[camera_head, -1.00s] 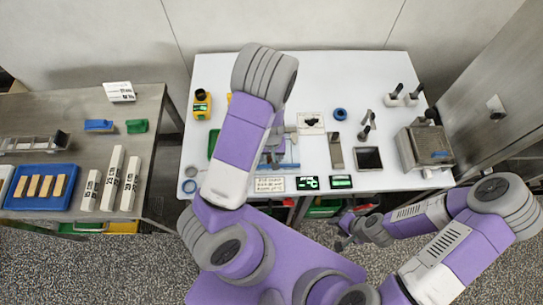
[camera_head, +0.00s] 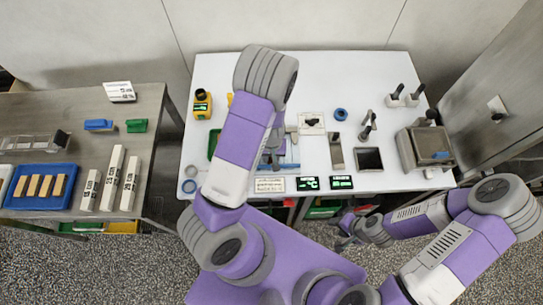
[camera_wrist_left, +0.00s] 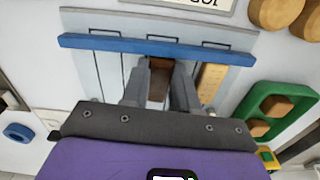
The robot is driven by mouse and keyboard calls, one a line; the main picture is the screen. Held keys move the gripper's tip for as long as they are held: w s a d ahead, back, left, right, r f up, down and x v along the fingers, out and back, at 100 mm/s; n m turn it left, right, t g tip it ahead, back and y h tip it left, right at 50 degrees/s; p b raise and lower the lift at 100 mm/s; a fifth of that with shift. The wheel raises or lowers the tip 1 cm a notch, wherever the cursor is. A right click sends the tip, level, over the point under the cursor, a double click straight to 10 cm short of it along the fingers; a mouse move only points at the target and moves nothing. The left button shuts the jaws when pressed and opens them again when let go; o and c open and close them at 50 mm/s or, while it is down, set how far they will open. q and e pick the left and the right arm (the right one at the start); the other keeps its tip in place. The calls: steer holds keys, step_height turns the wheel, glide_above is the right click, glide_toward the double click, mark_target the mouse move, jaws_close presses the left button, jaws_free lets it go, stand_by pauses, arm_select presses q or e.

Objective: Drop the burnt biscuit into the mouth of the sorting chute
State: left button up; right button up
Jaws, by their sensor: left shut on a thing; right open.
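My left gripper (camera_wrist_left: 160,88) is shut on a dark brown burnt biscuit (camera_wrist_left: 157,82), which shows between the fingers in the left wrist view. The fingers point down over a pale slotted board (camera_wrist_left: 110,72) with a blue bar (camera_wrist_left: 160,45) across it. A light biscuit (camera_wrist_left: 211,80) lies on the board to the right of the fingers. In the head view my left arm mostly hides this gripper. A dark square opening (camera_head: 368,159) in the white table may be the chute mouth; I cannot be sure. My right gripper (camera_head: 347,222) is open, low in front of the table.
A steel box (camera_head: 425,148) stands at the table's right end. Two small displays (camera_head: 307,183) line the front edge. A side table holds a blue tray (camera_head: 62,199).

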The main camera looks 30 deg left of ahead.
mark_target(271, 159)
arm_select(q)
step_height(271, 159, up, 10)
steer(key=p, duration=0.2)
steer(key=shift+f, duration=0.1)
